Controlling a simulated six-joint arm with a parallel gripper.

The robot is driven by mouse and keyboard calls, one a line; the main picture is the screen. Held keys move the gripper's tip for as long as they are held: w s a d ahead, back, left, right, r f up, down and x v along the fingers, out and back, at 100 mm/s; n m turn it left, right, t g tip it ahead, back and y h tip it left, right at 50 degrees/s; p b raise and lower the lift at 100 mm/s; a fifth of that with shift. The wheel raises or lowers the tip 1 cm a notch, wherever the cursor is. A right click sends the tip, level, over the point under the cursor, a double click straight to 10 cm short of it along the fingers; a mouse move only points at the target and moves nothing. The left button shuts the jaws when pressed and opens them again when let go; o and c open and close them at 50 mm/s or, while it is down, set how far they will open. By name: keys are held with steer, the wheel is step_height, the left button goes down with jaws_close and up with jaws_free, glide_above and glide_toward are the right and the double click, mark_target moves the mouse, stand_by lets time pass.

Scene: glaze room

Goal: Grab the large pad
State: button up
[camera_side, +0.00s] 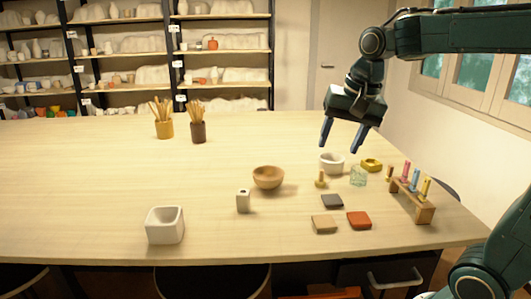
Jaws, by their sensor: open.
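Three flat square pads lie close together on the table at the right front. One is tan (324,224), one is red-orange (359,220), and one is dark grey (332,201) just behind them. The dark grey pad looks smallest; the tan and red-orange ones look close in size, and I cannot tell for certain which is largest. My gripper (340,148) is open and empty, with its fingers pointing down. It hangs above the table, behind the pads in the picture, near the white cup.
Near the pads stand a white cup (332,164), a small brass-coloured piece (321,180), a glass (358,176), a yellow ring-like dish (371,164) and a wooden rack (424,214). The table's left is mostly clear.

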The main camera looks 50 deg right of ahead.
steer(key=w+d+f+m+g, duration=0.2)
steer(key=w+d+f+m, duration=0.1)
steer(key=w+d+m, duration=0.6)
steer(key=m+g, duration=0.1)
steer(key=m, duration=0.6)
glide_toward(322, 170)
steer(key=shift+y, duration=0.4)
steer(key=shift+w+d+f, duration=0.1)
steer(key=shift+d+f, duration=0.05)
steer(key=shift+f, duration=1.65)
steer(key=shift+w+d+f, duration=0.1)
steer(key=shift+d+f, duration=0.05)
steer(key=shift+f, duration=1.7)
steer(key=shift+f, duration=0.1)
steer(key=shift+d+f, duration=0.15)
steer(key=shift+f, duration=2.35)
steer(key=c, duration=1.1)
